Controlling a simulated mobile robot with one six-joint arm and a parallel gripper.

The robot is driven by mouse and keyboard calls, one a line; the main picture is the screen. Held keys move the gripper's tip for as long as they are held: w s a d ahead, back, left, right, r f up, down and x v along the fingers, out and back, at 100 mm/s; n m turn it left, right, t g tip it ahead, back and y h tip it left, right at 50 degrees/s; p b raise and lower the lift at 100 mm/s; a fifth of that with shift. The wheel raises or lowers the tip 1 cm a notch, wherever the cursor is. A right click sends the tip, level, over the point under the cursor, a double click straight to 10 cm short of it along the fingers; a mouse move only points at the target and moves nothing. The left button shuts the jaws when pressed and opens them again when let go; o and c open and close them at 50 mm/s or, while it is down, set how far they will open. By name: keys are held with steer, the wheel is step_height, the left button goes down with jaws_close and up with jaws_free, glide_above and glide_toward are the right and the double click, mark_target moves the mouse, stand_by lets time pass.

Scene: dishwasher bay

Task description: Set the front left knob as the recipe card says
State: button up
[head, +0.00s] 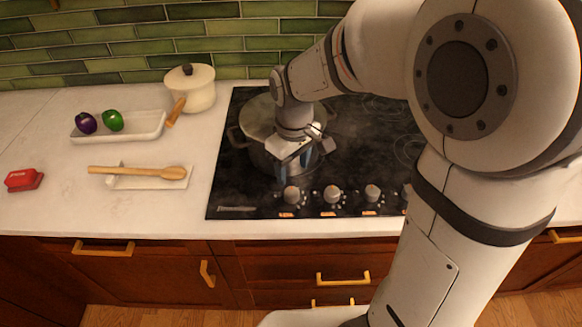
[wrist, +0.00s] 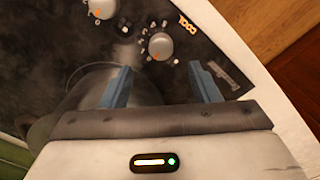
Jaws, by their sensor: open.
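The black cooktop (head: 370,140) has a row of round grey knobs along its front edge. The leftmost knob (head: 291,195) shows in the wrist view (wrist: 160,45) with an orange mark on its face; its setting is too small to read surely. An orange label (wrist: 187,22) lies beside it. My gripper (head: 292,172) is open and empty, pointing down just behind this knob, apart from it. In the wrist view its blue fingers (wrist: 160,88) are spread wide, with the knob beyond them. I cannot make out a recipe card in either view.
A steel pot (head: 256,112) stands on the left of the cooktop, close behind my gripper. A second knob (head: 333,195) is right of the first. A cream pan (head: 190,90), a vegetable tray (head: 150,134), a wooden spoon (head: 140,171) and a red object (head: 24,180) sit left.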

mark_target(292, 192)
steer(key=shift+a+f, duration=0.2)
steer(key=shift+f, duration=0.25)
step_height(292, 192, down, 7)
steer(key=shift+w+f, duration=0.1)
steer(key=c, duration=1)
